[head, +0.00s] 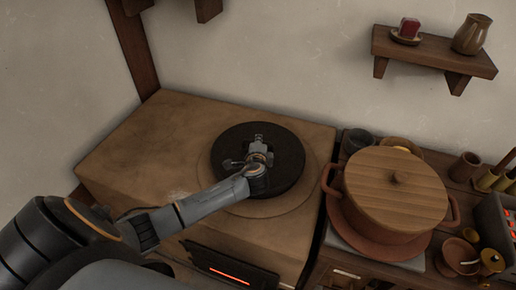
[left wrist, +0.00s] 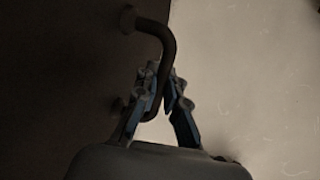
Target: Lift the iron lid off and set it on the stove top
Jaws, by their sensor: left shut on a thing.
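The iron lid (head: 291,165) is a round black disc over the pale raised ring on the brown stove top (head: 150,140) in the head view. My left gripper (head: 258,148) is over the middle of the lid, its arm reaching in from the lower left. In the left wrist view the fingers (left wrist: 160,88) are shut on the lid's curved bar handle (left wrist: 166,45), with the dark lid (left wrist: 60,80) filling the left side. The lid covers whatever lies under it. I cannot tell whether it touches the stove or hangs just above it. My right gripper is not in view.
A wall shelf (head: 440,55) holds a jug (head: 471,34). The stove top left of the lid is bare. An orange slot (head: 230,273) glows in its front.

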